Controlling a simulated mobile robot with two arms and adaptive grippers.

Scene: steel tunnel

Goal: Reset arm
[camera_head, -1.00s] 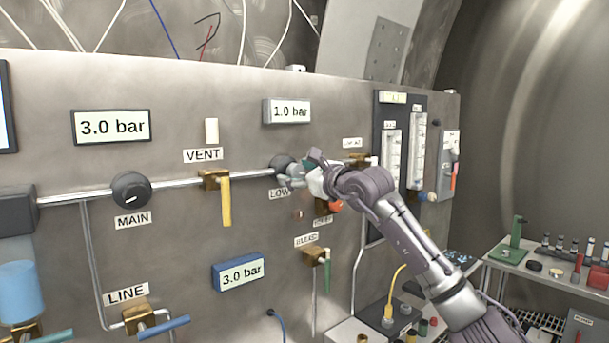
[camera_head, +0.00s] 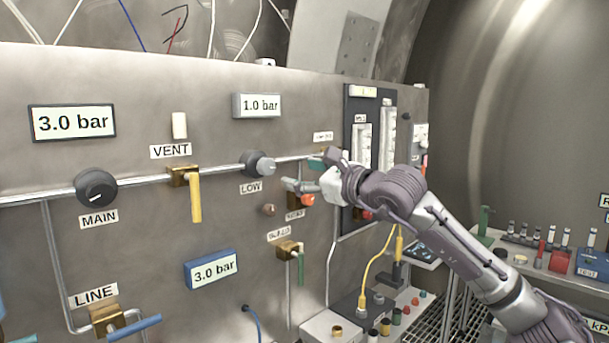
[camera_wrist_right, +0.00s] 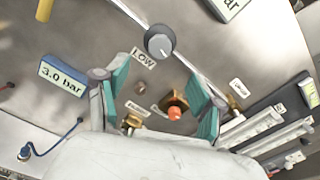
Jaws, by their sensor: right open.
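My right arm reaches in from the lower right in the head view. My right gripper (camera_head: 305,172) is open and empty in front of the panel, to the right of the LOW knob (camera_head: 258,163). In the right wrist view the two teal-padded fingers of my right gripper (camera_wrist_right: 158,108) stand wide apart. The LOW knob (camera_wrist_right: 160,41) lies beyond the fingertips there, apart from them. An orange-red knob (camera_wrist_right: 174,112) shows between the fingers, behind them on the panel.
The panel carries the MAIN knob (camera_head: 97,189), the yellow VENT handle (camera_head: 195,198), a blue LINE handle (camera_head: 134,328) and a green-handled valve (camera_head: 290,250). Displays read 3.0 bar (camera_head: 72,123) and 1.0 bar (camera_head: 257,105). Flowmeters (camera_head: 362,150) stand behind my arm. A cluttered bench is at right.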

